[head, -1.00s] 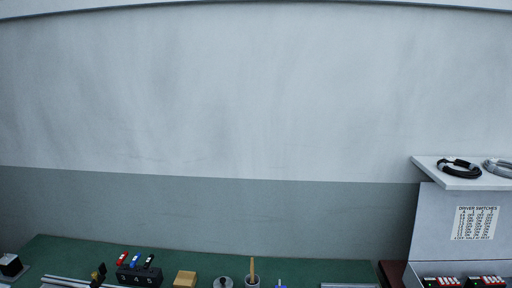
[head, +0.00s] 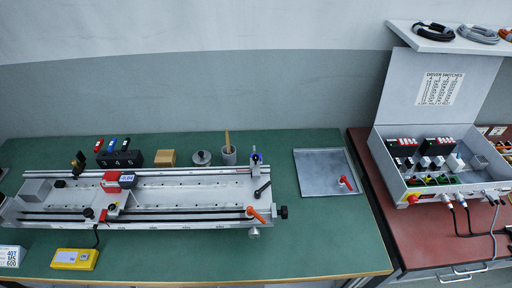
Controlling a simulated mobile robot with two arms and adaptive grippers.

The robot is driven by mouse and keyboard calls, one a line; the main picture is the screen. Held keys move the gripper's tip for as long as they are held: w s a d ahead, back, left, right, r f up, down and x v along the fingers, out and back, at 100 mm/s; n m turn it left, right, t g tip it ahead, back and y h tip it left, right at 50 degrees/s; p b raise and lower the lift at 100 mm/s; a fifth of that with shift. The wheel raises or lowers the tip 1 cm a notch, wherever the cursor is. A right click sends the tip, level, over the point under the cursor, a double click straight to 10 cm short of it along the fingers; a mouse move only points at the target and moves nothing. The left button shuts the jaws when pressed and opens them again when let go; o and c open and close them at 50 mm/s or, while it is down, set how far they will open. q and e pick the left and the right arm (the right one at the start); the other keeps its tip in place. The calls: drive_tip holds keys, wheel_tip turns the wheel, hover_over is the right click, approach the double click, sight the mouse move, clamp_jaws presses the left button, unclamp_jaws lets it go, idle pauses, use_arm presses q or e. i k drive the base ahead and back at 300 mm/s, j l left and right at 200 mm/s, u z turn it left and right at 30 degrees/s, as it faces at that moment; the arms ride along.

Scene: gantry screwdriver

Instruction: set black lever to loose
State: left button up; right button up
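A small black lever (head: 262,189) sits at the right end of the long grey gantry rail (head: 160,181) on the green bench. It slants up to the right, just below a blue-topped post (head: 256,162). An orange lever (head: 256,215) is on the front of the same end, beside a black knob (head: 283,212). I cannot read any loose or tight marking near the levers. Neither of my grippers is in view.
A metal plate with a red-handled piece (head: 346,183) lies right of the gantry. A grey box with an open lid (head: 432,190) stands on the red bench. A yellow device (head: 75,259) lies front left.

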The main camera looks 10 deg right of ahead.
sight(257, 194)
drive_tip(key=k+l+u, duration=0.25)
drive_tip(key=k+u, duration=0.2)
drive_tip(key=k+l+u, duration=0.1)
drive_tip(key=k+u, duration=0.35)
drive_tip(key=i, duration=0.1)
